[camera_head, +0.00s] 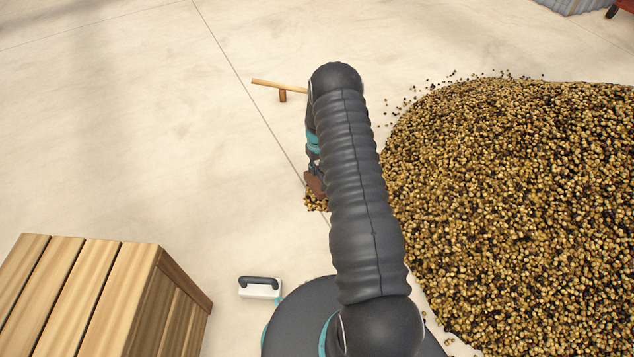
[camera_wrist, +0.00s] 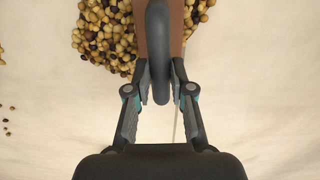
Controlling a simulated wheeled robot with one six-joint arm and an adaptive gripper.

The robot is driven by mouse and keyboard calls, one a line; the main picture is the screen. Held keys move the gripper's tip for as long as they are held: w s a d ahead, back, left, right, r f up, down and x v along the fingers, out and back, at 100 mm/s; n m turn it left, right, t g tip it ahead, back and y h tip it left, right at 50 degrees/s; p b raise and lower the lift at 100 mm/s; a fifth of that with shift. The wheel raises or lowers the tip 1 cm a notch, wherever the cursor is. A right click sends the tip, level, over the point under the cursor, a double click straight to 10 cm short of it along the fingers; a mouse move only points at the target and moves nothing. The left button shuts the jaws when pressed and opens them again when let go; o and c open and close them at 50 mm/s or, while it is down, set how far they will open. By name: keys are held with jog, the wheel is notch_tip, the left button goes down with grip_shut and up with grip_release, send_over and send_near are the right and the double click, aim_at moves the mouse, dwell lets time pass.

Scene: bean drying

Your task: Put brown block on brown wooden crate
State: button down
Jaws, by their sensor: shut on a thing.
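A brown block (camera_head: 315,184) with a dark curved handle is at my gripper (camera_head: 313,163), left of my arm in the head view. In the wrist view my gripper (camera_wrist: 160,80) is shut on the handle, and the brown block (camera_wrist: 176,28) extends up behind it. A small clump of beans (camera_wrist: 103,35) lies beside the block. I cannot tell whether the block touches the floor. The brown wooden crate (camera_head: 110,300), with a light slatted top, stands at the lower left of the head view, apart from the gripper. Its visible top is bare.
A large bean heap (camera_head: 520,200) fills the right side. A white block with a dark handle (camera_head: 261,290) lies between the crate and my base. A wooden tool (camera_head: 278,87) lies farther back. The floor between gripper and crate is mostly clear.

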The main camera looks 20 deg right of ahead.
jog(key=shift+r+p, duration=0.45)
jog(key=shift+r, duration=1.25)
